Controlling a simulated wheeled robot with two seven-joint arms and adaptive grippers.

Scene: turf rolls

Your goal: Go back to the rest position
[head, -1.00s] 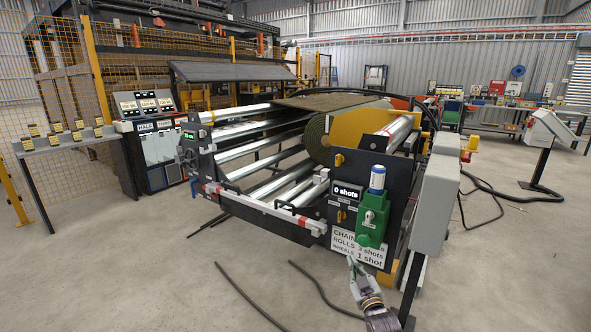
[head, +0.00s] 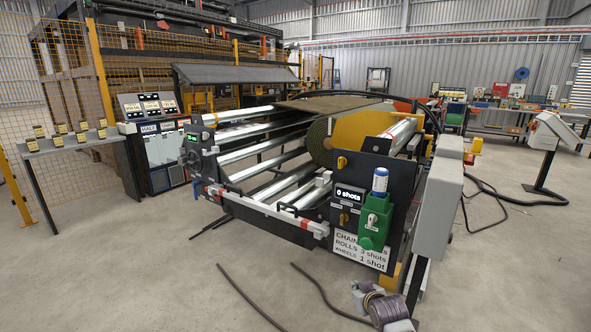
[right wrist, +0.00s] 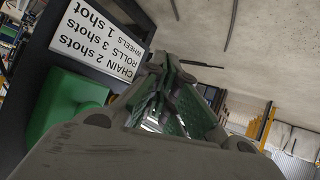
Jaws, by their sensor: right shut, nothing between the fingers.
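My right gripper (head: 362,290) shows at the bottom of the head view, below and in front of the turf roller machine's control panel. It is seen foreshortened there, with its wrist at the bottom edge. In the right wrist view my right gripper's fingers (right wrist: 163,70) are together, with nothing seen between them. The gripper is apart from the panel. My left gripper is not in view.
The machine's panel carries a green lubricator (head: 374,222), a "0 shots" display (head: 349,194) and a white label (head: 361,250), also in the right wrist view (right wrist: 100,38). A grey box (head: 440,205) stands right of it. Dark cables (head: 250,300) lie on open floor.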

